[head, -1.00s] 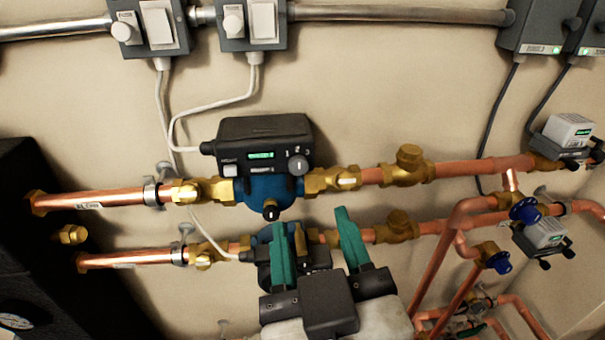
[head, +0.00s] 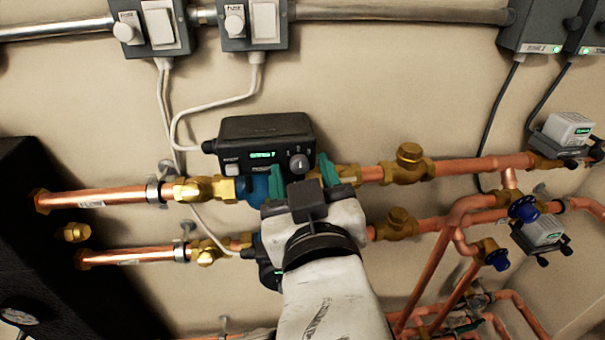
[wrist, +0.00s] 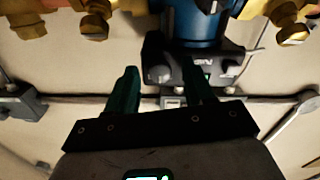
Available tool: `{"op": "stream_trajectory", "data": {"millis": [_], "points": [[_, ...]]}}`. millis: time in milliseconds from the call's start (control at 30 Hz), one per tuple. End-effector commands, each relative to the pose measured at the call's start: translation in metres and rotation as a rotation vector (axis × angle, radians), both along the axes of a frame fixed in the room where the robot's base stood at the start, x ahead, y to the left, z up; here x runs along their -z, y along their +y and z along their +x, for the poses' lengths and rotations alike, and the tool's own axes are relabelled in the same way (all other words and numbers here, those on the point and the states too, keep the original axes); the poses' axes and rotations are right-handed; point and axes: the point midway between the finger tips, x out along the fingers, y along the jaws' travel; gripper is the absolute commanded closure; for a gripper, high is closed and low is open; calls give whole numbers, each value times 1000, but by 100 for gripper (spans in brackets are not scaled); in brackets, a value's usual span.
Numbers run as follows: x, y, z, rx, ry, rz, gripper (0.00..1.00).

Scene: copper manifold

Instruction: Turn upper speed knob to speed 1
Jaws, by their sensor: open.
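The upper speed knob (head: 299,163) is a small round grey dial on the right of the black control box (head: 240,132) of the upper blue pump (head: 257,188). Its pale mark points roughly upward; a green display (head: 262,155) is lit to its left, its text too small to read surely. My gripper (head: 302,178) is open, its green fingers just below and to either side of the knob in the head view. In the wrist view the knob (wrist: 160,74) shows between the fingers (wrist: 163,80). Contact cannot be told.
Copper pipes with brass valves (head: 407,165) run left and right of the pump. The lower pump (head: 265,265) is mostly hidden behind my arm. Grey switch boxes (head: 255,22) with white cables are above.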

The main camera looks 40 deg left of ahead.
Motion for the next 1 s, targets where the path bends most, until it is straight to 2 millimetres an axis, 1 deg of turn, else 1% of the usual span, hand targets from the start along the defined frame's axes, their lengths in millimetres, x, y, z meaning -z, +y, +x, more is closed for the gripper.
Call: {"op": "stream_trajectory", "data": {"millis": [33, 67, 500, 567, 833, 1000], "points": [[0, 0, 0, 0, 0, 0, 50], [0, 0, 0, 0, 0, 0, 53], [0, 0, 0, 0, 0, 0, 95], [0, 0, 0, 0, 0, 0, 100], [0, 0, 0, 0, -18, -16, 100], [-1, -1, 0, 1, -72, -62, 100]]}}
